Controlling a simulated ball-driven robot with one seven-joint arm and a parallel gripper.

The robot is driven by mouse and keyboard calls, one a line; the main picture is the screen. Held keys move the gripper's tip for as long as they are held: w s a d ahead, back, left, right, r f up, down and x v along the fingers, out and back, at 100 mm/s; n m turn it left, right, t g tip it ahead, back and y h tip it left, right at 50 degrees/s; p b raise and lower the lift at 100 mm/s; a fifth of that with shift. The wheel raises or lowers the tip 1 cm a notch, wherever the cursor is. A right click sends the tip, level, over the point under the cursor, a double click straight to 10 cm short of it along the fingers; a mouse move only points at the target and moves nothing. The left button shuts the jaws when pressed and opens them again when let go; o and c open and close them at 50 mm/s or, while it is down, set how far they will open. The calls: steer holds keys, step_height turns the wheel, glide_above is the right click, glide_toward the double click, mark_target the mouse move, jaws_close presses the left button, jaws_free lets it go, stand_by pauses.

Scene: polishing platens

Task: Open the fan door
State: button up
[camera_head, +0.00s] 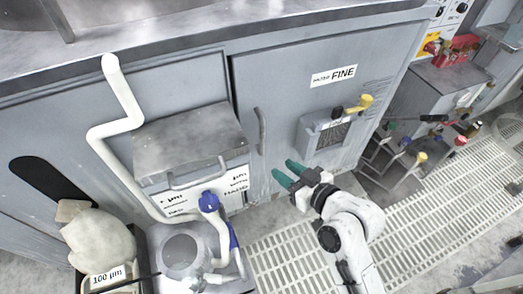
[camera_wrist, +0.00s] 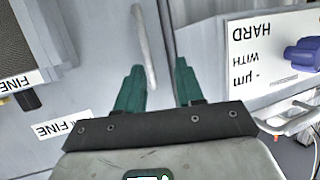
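The grey cabinet door (camera_head: 285,95) carries a "FINE" label and a grille box; it appears shut. I take it as the fan door, though no label names it so. Its light vertical bar handle (camera_head: 261,130) is near the door's left edge. My gripper (camera_head: 288,173), with green fingers, is open and empty, below and right of the handle in the head view. In the wrist view, the handle (camera_wrist: 145,45) shows between the open fingers of my gripper (camera_wrist: 160,75), closer to the left finger. Contact cannot be told, but the gripper seems apart from it.
The grille box (camera_head: 330,138) with yellow and black knobs sticks out from the door. A metal box (camera_head: 190,140), white pipe (camera_head: 118,128) and blue valve (camera_head: 208,202) stand at left. White floor grating (camera_head: 420,225) lies at right. A red-topped cart (camera_head: 450,80) stands beyond.

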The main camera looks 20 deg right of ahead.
steer(key=w+t+b, duration=0.3)
steer(key=b, duration=0.1)
glide_above(262, 152)
steer(key=shift+w+d+f+m+t+h, duration=0.15)
steer(key=shift+w+m+t+h, duration=0.25)
jaws_close()
stand_by(0.4)
